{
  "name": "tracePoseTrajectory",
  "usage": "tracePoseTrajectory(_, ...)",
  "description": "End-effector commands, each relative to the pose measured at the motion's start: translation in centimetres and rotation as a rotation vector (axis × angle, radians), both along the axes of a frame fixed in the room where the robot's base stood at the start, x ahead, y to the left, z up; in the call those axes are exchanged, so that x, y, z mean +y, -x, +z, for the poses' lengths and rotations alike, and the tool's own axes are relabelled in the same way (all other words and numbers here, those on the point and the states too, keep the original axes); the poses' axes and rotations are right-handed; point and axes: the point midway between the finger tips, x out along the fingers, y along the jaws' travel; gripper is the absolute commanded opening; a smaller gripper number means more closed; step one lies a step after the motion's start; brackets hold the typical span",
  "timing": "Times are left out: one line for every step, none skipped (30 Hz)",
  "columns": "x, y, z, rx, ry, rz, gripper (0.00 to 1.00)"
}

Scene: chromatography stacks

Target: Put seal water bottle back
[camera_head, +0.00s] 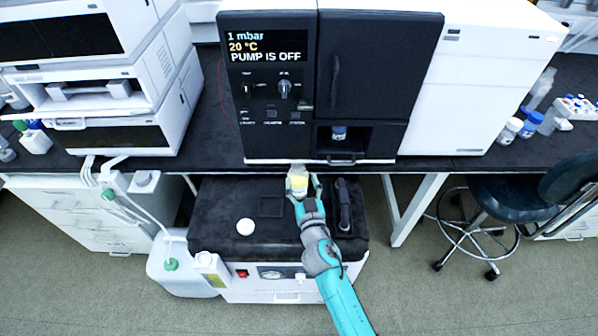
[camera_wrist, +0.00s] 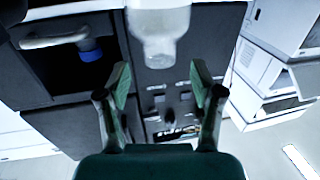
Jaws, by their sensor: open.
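I cannot tell what the bottle rests on.
The cart's dark top (camera_head: 215,212) carries a round white lid (camera_head: 246,226), a square outline (camera_head: 271,206) and a black handle-like part (camera_head: 343,205). A blue-capped bottle (camera_head: 339,133) stands in the instrument's niche. A stool (camera_head: 500,195) is at right.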

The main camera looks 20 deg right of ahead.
Motion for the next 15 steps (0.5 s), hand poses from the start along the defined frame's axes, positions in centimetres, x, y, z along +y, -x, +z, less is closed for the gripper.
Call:
tracePoseTrajectory(0.1,1.1,-0.1,0.002,0.000,0.001,0.66)
tracePoseTrajectory(0.2,1.6,-0.1,0.002,0.000,0.001,0.66)
tracePoseTrajectory(0.3,2.3,-0.1,0.002,0.001,0.001,0.66)
tracePoseTrajectory(0.4,2.8,-0.1,0.002,0.000,0.001,0.66)
tracePoseTrajectory(0.4,3.2,-0.1,0.002,0.000,0.001,0.66)
tracePoseTrajectory(0.5,3.7,0.0,0.001,0.001,0.001,0.66)
tracePoseTrajectory(0.5,4.1,0.0,0.001,0.001,0.001,0.66)
tracePoseTrajectory(0.6,4.4,-0.1,0.001,0.000,0.001,0.66)
tracePoseTrajectory(0.6,4.8,0.0,0.001,0.000,0.001,0.66)
tracePoseTrajectory(0.6,5.0,0.0,0.001,0.001,0.001,0.66)
tracePoseTrajectory(0.6,5.2,0.0,0.001,0.000,0.001,0.66)
tracePoseTrajectory(0.7,5.5,0.0,0.000,-0.001,0.001,0.66)
tracePoseTrajectory(0.7,5.6,0.0,0.000,-0.001,0.000,0.66)
tracePoseTrajectory(0.7,5.7,0.0,0.000,-0.001,0.000,0.66)
tracePoseTrajectory(0.7,5.7,0.0,0.000,-0.001,0.000,0.66)
